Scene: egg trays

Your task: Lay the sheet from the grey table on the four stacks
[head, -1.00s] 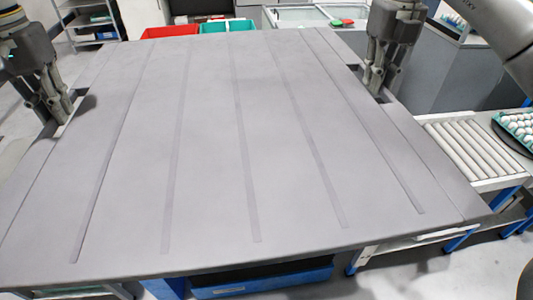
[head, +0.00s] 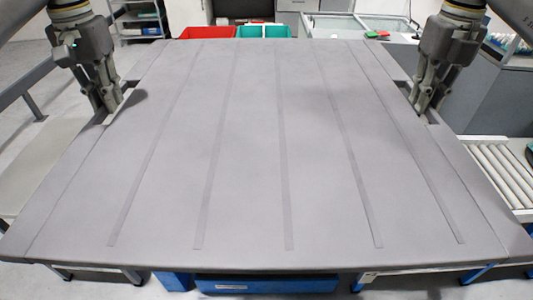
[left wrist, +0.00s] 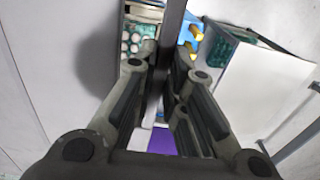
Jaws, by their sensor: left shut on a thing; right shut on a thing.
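The large grey sheet (head: 250,150) with several darker stripes spans most of the head view. My left gripper (head: 112,104) is shut on its left edge at a cut-out, and my right gripper (head: 425,108) is shut on its right edge at a matching cut-out. In the left wrist view my left gripper's fingers (left wrist: 163,68) pinch the sheet's dark edge strip. Below that edge show a tray of white eggs (left wrist: 130,42) and a teal tray (left wrist: 226,46). The sheet hides most of what lies beneath it, so I cannot make out the stacks.
A red bin (head: 208,32) and a teal bin (head: 263,31) stand behind the sheet's far edge. A roller conveyor (head: 500,170) is at the right. Blue crates (head: 265,283) show under the near edge. A grey rail (head: 30,85) and open floor are at the left.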

